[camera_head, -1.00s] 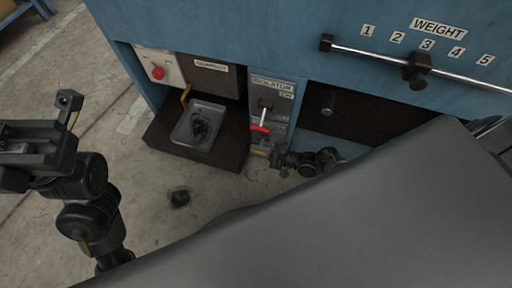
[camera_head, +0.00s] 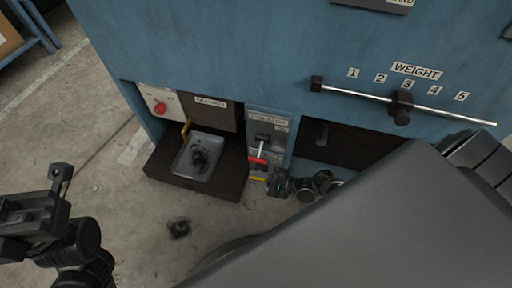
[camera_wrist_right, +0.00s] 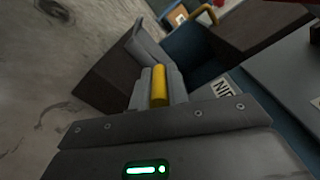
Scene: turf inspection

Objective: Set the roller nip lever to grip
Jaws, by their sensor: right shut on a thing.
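The roller nip lever shows as a yellow handle (camera_wrist_right: 159,86) between the fingers in the right wrist view. It is a small yellow bar (camera_head: 258,179) low on the blue machine in the head view. My right gripper (camera_head: 268,182) is shut on this handle, close to the floor below the isolator panel. A white label starting "NIP" (camera_wrist_right: 226,88) is beside it in the wrist view, partly cut off. The grip setting mark cannot be made out. My left gripper (camera_head: 30,195) is at the left edge, empty and apparently open, away from the machine.
The isolator lever with a red handle (camera_head: 257,160) stands just above my right gripper. A weight bar with a slider (camera_head: 402,103) is upper right. Floor at left is clear.

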